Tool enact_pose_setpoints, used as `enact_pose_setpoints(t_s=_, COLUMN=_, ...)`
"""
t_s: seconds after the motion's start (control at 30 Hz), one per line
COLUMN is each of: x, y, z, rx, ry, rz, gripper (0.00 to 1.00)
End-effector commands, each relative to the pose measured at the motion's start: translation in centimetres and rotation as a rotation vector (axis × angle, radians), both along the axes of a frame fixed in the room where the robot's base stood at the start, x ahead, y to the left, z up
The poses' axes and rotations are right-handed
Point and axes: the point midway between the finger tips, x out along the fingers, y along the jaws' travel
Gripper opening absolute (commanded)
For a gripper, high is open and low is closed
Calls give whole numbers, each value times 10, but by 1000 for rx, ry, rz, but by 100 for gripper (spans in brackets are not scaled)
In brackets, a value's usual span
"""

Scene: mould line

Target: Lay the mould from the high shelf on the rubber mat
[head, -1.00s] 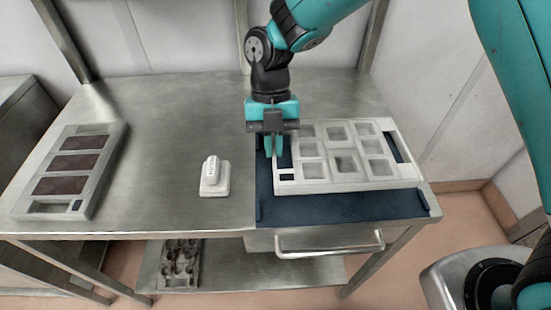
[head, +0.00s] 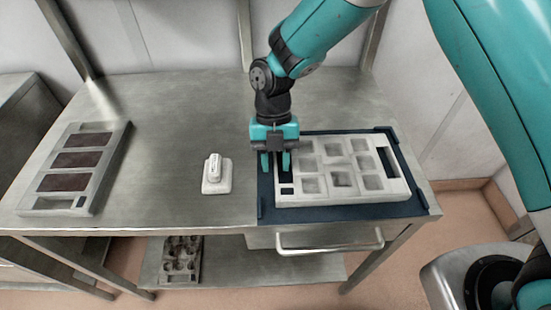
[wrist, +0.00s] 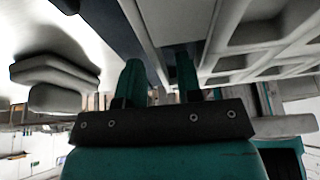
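The pale grey mould (head: 340,200) with several square cavities lies on the dark blue rubber mat (head: 350,213), its outline within the mat's edges. It appears flat. My gripper (head: 276,166) is at the mould's left end with its fingers apart. One finger is outside the end bar over the mat, the other is inside at the slot. In the wrist view, my gripper (wrist: 158,75) shows a gap between the fingers, with the pale bar of the mould running between them and its cavities (wrist: 265,35) to the right. Finger contact with the bar is not clear.
Another mould (head: 68,205) with brown filling lies at the left of the steel table (head: 170,120). A small white device (head: 216,176) stands between it and the mat. A dark mould (head: 180,262) is on the lower shelf. A drawer handle (head: 330,241) sticks out in front.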

Motion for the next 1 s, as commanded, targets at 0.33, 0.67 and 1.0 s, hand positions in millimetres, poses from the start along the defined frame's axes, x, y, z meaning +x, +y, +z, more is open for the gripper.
enact_pose_setpoints(t_s=0.33, x=8, y=1, z=16, rx=4, ry=-4, rz=-1, gripper=33)
enact_pose_setpoints(t_s=0.67, x=35, y=1, z=81, rx=4, ry=-4, rz=-1, gripper=33)
enact_pose_setpoints(t_s=1.0, x=46, y=0, z=112, rx=0, ry=0, rz=0, gripper=33)
